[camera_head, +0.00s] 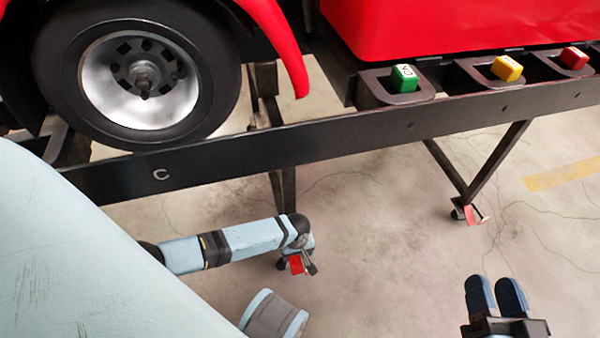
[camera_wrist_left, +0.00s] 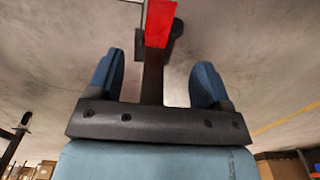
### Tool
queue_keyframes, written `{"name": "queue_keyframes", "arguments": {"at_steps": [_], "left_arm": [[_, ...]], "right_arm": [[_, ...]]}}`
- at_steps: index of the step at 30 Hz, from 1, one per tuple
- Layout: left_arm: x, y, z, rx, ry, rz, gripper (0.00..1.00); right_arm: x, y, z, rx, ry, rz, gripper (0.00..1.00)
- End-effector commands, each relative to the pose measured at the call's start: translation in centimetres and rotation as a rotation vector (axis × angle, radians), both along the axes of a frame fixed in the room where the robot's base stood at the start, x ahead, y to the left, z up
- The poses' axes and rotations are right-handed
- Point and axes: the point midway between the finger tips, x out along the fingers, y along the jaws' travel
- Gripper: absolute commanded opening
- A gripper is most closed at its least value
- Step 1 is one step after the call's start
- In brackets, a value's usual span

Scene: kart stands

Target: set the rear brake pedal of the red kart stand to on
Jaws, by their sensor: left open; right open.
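A red brake pedal (camera_head: 296,265) sits low on a caster at the foot of the black stand's nearer left leg. My left gripper (camera_head: 306,246) is right above it, mostly hidden by its own wrist. In the left wrist view its two blue fingers (camera_wrist_left: 157,82) are open and empty. There the red pedal (camera_wrist_left: 160,22) lies beyond the fingertips, in line with the gap, beside a dark wheel. A second red pedal (camera_head: 471,214) is on the caster at the right leg. I cannot tell either pedal's setting. My right gripper (camera_head: 496,296) is open at the lower right, over bare floor.
The black stand's long side rail (camera_head: 300,143) crosses above the casters and carries a red kart (camera_head: 430,25) with a large wheel (camera_head: 140,75). Green (camera_head: 404,77), yellow (camera_head: 507,68) and red (camera_head: 574,58) blocks sit along its edge. Floor between the legs is clear.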

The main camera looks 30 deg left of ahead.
Motion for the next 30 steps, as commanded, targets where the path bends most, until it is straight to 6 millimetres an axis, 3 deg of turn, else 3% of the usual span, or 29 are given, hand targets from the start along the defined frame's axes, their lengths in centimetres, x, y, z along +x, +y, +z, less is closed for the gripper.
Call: {"name": "queue_keyframes", "arguments": {"at_steps": [1,5,15,21,30], "left_arm": [[0.0,0.0,-1.6,0.001,0.002,0.0,0.72],[0.0,0.0,-4.6,0.002,0.001,0.0,0.72],[0.0,0.0,-10.6,0.0,0.0,0.0,0.72],[0.1,0.0,-11.8,0.001,-0.001,0.0,0.72],[0.0,0.0,-11.8,0.0,0.0,0.0,0.72]], "right_arm": [[0.0,0.0,-1.3,-0.011,0.017,0.007,0.43],[-0.1,0.2,-3.8,-0.049,0.081,0.033,0.43],[2.0,-1.1,-3.1,-0.185,-0.157,0.012,0.43],[2.5,-1.4,-2.6,-0.222,-0.218,0.006,0.43],[2.5,-1.4,-2.5,-0.227,-0.224,0.005,0.43]]}}
